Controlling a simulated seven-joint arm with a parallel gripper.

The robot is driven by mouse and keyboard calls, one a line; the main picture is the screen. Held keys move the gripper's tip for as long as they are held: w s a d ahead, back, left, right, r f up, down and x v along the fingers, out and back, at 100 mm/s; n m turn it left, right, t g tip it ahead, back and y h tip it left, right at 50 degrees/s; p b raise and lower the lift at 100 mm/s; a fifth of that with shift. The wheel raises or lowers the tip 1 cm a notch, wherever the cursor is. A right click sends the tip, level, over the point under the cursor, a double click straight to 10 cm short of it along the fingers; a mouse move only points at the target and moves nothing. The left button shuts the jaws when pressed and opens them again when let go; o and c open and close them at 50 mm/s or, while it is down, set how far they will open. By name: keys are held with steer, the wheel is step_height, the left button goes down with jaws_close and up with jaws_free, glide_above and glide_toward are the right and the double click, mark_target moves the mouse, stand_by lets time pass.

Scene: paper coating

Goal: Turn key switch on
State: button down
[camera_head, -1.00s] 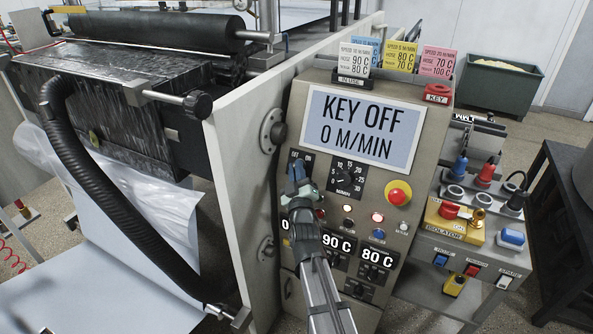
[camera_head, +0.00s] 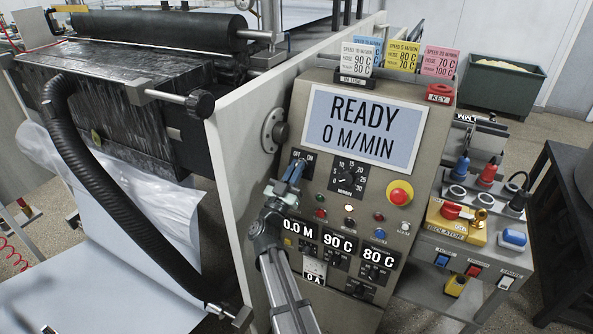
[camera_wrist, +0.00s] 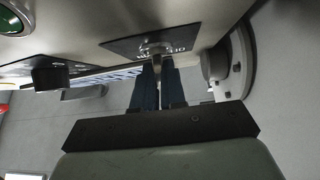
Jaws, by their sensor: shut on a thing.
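The key switch (camera_head: 302,161) sits on a black OFF/ON plate at the upper left of the beige control panel, below the display. My gripper (camera_head: 292,172) is at the switch, its blue fingers shut on the key. In the wrist view, the two dark blue fingers (camera_wrist: 158,85) close on a small metal key (camera_wrist: 156,48) in front of the black plate (camera_wrist: 145,45). The display (camera_head: 362,128) reads READY and 0 M/MIN. The fingers partly hide the key and its exact angle.
A speed knob (camera_head: 347,179) is just right of the switch, with a red emergency button (camera_head: 399,193) farther right. A white machine side wall (camera_head: 235,150) stands close on the left. A black hose (camera_head: 90,190) hangs beyond it.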

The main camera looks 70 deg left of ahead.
steer(key=shift+s+a+r+m+t+h, duration=0.15)
steer(key=shift+m+t+h, duration=0.5)
steer(key=shift+m+h, duration=0.55)
steer(key=shift+w+a+m+t+h, duration=0.1)
steer(key=shift+m+t+h, duration=0.7)
steer(key=shift+m, duration=0.6)
steer(key=shift+m+h, duration=0.5)
steer(key=shift+h, duration=0.2)
steer(key=c, duration=1.2)
jaws_free()
steer(key=shift+d, duration=0.1)
steer(key=shift+s, duration=0.1)
steer(key=v, duration=0.7)
steer(key=shift+f, duration=0.2)
steer(key=shift+s+d, duration=0.1)
steer(key=shift+d, duration=0.05)
